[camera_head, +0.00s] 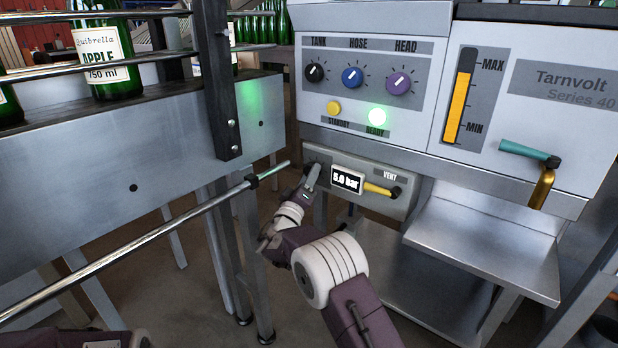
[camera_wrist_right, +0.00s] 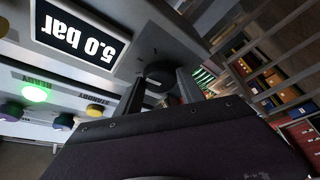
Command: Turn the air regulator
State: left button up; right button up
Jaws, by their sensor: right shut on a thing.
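The air regulator's black knob (camera_wrist_right: 160,72) sits on the grey lower panel, beside the pressure display. My right gripper (camera_head: 312,176) reaches up to this spot, left of the display. In the right wrist view the two fingers (camera_wrist_right: 161,88) stand on either side of the knob, shut on it. In the head view the gripper mostly hides the knob. The display (camera_head: 347,180) reads 5.0 bar; it also shows upside down in the right wrist view (camera_wrist_right: 80,37). My left gripper is out of view.
A yellow VENT lever (camera_head: 382,190) lies just right of the display. Above are the TANK, HOSE and HEAD knobs (camera_head: 352,77) and a lit green READY lamp (camera_head: 377,116). A metal shelf (camera_head: 480,245) juts out at right. A conveyor (camera_head: 120,150) with green bottles and a long rail (camera_head: 150,243) stand at left.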

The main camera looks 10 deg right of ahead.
jog(key=shift+r+n+g+y+p, duration=0.2)
jog(key=shift+n+g+y+p, duration=0.5)
jog(key=shift+n+p, duration=1.95)
jog(key=shift+r+n+g+y+p, duration=0.25)
jog(key=shift+n+g+p, duration=0.8)
jog(key=shift+n+p, duration=1.6)
jog(key=shift+r+n+g+y+p, duration=0.15)
jog(key=shift+n+g+y+p, duration=0.55)
jog(key=shift+n+p, duration=1.95)
jog(key=o, duration=1.4)
jog(key=shift+c, duration=0.2)
